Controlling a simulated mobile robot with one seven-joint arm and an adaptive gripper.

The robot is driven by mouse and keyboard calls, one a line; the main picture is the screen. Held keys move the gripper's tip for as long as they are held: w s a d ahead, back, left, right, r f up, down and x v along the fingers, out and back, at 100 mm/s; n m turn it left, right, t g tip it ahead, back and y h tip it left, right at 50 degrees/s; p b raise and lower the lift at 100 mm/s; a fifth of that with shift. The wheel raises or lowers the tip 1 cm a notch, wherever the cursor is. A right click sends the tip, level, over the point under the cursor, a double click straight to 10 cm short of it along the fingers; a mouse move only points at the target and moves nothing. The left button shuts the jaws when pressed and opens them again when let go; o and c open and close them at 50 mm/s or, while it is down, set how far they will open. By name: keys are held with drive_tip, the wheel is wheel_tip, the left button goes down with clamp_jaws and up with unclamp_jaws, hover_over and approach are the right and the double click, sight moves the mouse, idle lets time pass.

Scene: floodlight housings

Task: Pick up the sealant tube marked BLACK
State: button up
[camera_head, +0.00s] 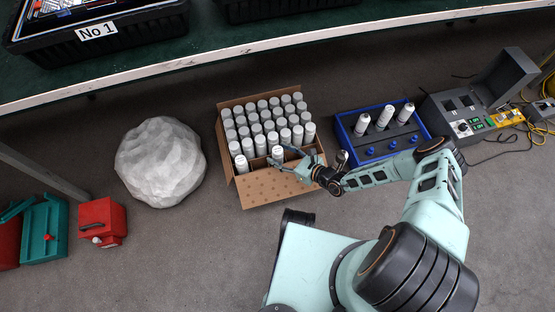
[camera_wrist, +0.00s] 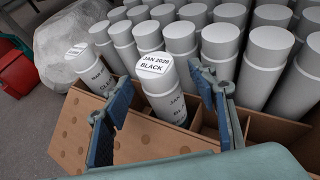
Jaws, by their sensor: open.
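The sealant tube marked BLACK (camera_wrist: 163,92) stands in the front row of the cardboard box, a grey-white tube with a white top label reading "JAN 2028 BLACK". In the head view it is the front tube (camera_head: 277,155) beside my gripper. My gripper (camera_wrist: 160,115) is open, its blue-padded fingers to the left and right of this tube with gaps showing. In the head view my gripper (camera_head: 290,160) reaches over the box's front right part. Another labelled tube (camera_wrist: 102,72) stands left of it, its label too small to read fully.
The cardboard box (camera_head: 270,188) holds many tubes behind, with empty front compartments to the right. A blue tray (camera_head: 375,158) with several white tubes is at right. A wrapped pale lump (camera_head: 160,162) and a red box (camera_head: 102,222) lie left. A shelf edge (camera_head: 200,62) runs behind.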

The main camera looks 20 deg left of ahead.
drive_tip(key=shift+c, duration=0.4)
clamp_jaws()
drive_tip(key=shift+r, duration=0.1)
